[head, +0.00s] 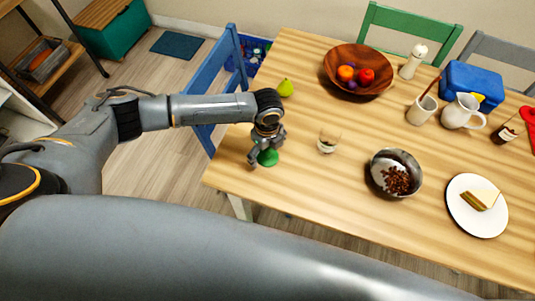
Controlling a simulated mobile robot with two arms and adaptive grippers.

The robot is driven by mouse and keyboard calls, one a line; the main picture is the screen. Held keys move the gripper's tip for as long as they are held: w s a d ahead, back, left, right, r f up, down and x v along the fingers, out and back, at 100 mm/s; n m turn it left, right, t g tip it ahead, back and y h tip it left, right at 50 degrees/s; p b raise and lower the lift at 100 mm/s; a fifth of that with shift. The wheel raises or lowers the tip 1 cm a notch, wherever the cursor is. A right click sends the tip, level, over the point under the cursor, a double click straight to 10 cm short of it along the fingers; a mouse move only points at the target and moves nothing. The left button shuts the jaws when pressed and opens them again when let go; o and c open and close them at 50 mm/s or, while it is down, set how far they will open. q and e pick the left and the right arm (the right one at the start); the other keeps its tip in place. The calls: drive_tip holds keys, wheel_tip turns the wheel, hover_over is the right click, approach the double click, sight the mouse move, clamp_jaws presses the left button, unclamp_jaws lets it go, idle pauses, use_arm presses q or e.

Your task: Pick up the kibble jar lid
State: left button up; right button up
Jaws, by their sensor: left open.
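A small green round thing, which looks like the kibble jar lid (268,158), lies near the left edge of the wooden table. My left gripper (262,151) is open right above it, with fingers around it; I cannot tell whether they touch it. The gripper hides part of the lid. A small clear glass jar (328,141) stands open to the right of the gripper. A metal bowl (411,166) with brown kibble in it is further right. My right gripper is not in view.
A white plate (467,225) with a sandwich is at the right. A blue chair (201,137) stands close against the table's left side. The table's front middle is clear.

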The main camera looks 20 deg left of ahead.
use_arm(q)
drive_tip(key=c, duration=1.2)
drive_tip(key=shift+s, duration=0.25)
drive_tip(key=c, duration=0.5)
drive_tip(key=shift+c, duration=0.5)
